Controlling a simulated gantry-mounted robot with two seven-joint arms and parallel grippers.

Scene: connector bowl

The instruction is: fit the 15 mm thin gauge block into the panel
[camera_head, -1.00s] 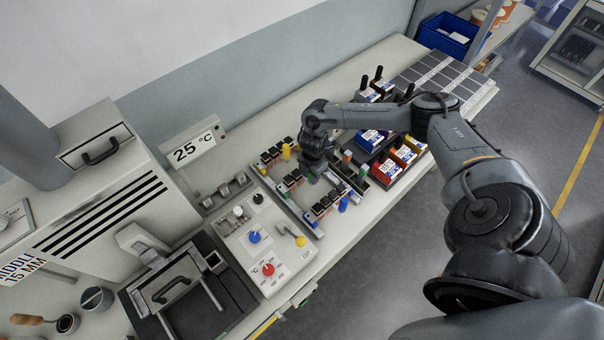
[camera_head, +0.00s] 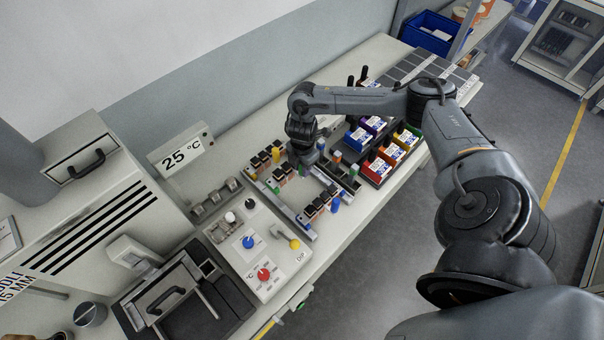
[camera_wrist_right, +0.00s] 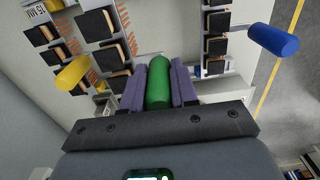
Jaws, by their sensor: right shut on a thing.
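My right gripper (camera_head: 304,166) is above the panel (camera_head: 300,229) on the bench. In the right wrist view its purple fingers (camera_wrist_right: 158,88) are shut on a green cylindrical handle (camera_wrist_right: 158,72). The lower part of the held piece is hidden, so I cannot tell its size or whether it touches the panel. Black blocks stand in rows on the panel, on both sides of the gripper. A yellow handle (camera_wrist_right: 72,73) and a blue handle (camera_wrist_right: 273,40) stick up beside these rows. My left gripper is not in view.
A control box (camera_head: 262,255) with coloured knobs stands left of the panel. A rack of coloured labelled boxes (camera_head: 376,168) lies to the right, with small coloured handles (camera_head: 337,157) between. A display reading 25 °C (camera_head: 183,158) stands behind. A blue bin (camera_head: 437,33) is far back.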

